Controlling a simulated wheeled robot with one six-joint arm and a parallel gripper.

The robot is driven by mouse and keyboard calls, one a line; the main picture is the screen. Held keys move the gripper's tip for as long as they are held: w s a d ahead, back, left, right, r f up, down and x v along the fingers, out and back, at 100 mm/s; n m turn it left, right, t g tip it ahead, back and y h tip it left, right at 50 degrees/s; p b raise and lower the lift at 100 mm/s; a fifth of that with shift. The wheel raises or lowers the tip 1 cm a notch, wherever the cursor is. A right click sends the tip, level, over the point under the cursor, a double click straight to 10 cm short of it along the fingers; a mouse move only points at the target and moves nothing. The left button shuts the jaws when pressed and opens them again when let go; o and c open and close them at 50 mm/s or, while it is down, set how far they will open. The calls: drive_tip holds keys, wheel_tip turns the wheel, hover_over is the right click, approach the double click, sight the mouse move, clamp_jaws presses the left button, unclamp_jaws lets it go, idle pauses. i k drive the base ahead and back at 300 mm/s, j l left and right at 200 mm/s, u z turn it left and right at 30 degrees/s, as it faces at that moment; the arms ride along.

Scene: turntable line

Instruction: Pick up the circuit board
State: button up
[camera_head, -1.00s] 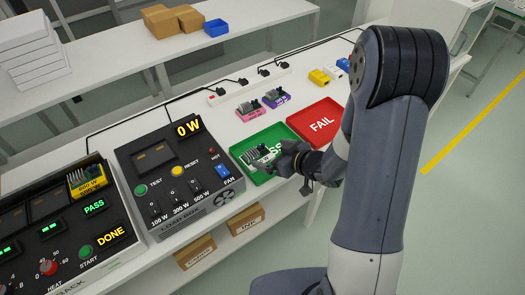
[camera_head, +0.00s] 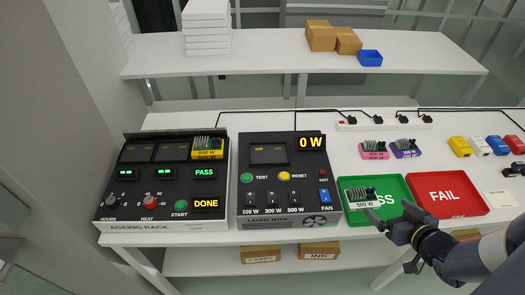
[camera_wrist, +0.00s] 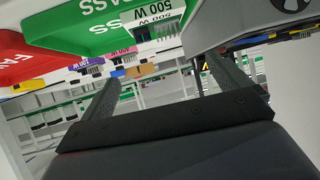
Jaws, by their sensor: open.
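A circuit board with a yellow label (camera_head: 207,150) sits in the right slot of the ageing rack (camera_head: 150,225). A board with a white 500 W label (camera_head: 362,197) lies in the left part of the green PASS tray (camera_head: 398,182). It also shows in the wrist view (camera_wrist: 157,22). A pink board (camera_head: 373,151) and a purple board (camera_head: 405,149) stand on the bench behind the trays. My gripper (camera_head: 380,220) is open at the front of the PASS tray, near the white-label board. In the wrist view nothing is between the fingers of my gripper (camera_wrist: 163,85).
The load box (camera_head: 289,190) reads 0 W, left of the PASS tray. The rack shows PASS and DONE. The red FAIL tray (camera_head: 445,195) is empty, to the right. Yellow, white and blue small items (camera_head: 480,146) stand behind it. A power strip (camera_head: 385,123) runs along the back.

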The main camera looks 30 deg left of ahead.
sight(213, 149)
drive_tip(key=k+l+u, duration=0.1)
drive_tip(key=u, duration=0.2)
drive_tip(key=k+u, duration=0.25)
drive_tip(key=j+u, duration=0.1)
drive_tip(key=u, duration=0.25)
drive_tip(key=i+u, duration=0.1)
drive_tip(key=u, duration=0.25)
drive_tip(key=j+u, duration=0.1)
drive_tip(key=u, duration=0.25)
drive_tip(key=i+l+u, duration=0.15)
drive_tip(key=l+u, duration=0.2)
drive_tip(key=k+j, duration=0.25)
drive_tip(key=k, duration=0.2)
